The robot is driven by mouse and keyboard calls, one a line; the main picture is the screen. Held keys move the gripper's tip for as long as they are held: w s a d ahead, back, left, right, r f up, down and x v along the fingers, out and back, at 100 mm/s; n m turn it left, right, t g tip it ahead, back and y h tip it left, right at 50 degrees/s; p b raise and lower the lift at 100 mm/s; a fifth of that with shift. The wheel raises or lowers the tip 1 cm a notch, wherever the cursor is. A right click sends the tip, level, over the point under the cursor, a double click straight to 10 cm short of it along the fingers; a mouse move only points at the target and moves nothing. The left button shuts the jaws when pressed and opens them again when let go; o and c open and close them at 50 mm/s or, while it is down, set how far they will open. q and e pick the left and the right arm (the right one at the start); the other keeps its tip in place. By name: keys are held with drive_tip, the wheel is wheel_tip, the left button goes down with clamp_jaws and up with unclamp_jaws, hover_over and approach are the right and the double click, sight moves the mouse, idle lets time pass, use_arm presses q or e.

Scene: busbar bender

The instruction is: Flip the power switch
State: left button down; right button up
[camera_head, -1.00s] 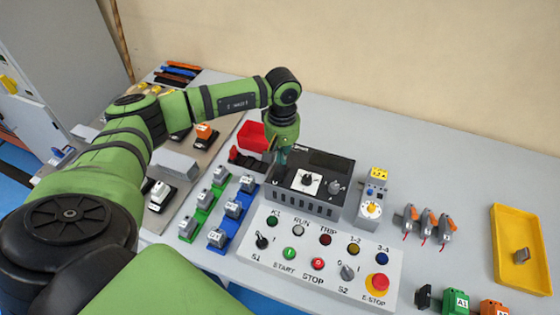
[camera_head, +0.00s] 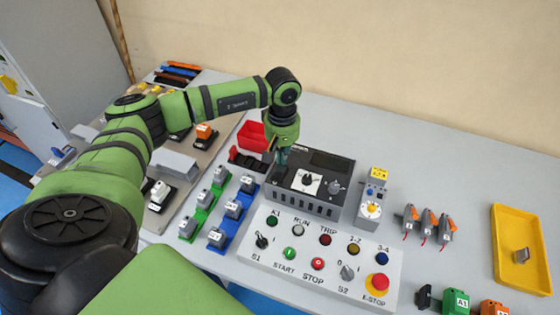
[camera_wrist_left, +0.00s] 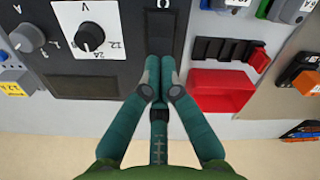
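The black power supply box (camera_head: 322,207) stands on the table behind the white control panel. In the left wrist view its face (camera_wrist_left: 120,30) has a black rocker switch (camera_wrist_left: 163,28) near the edge, beside a large voltage knob (camera_wrist_left: 90,37). My left gripper (camera_head: 281,160) points down at the box's left side. In the left wrist view its fingertips (camera_wrist_left: 160,66) are together, with nothing seen between them, close to the rocker's near end. I cannot tell whether they touch the box, or which way the rocker is set. My right gripper is not in view.
A red bin (camera_head: 251,135) and a black-and-red holder (camera_head: 246,158) stand left of the box. The white control panel (camera_head: 330,272) with buttons is in front. A grey device (camera_head: 371,203) stands to the right. A yellow tray (camera_head: 518,225) lies at far right.

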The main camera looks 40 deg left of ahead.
sight(282, 166)
use_arm(q)
drive_tip(key=shift+f+b, duration=1.15)
drive_tip(key=shift+f, duration=0.1)
idle(0.3)
drive_tip(key=shift+r, duration=0.1)
drive_tip(key=shift+r+p, duration=1.9)
drive_tip(key=shift+r, duration=1.6)
drive_tip(key=shift+f, duration=0.1)
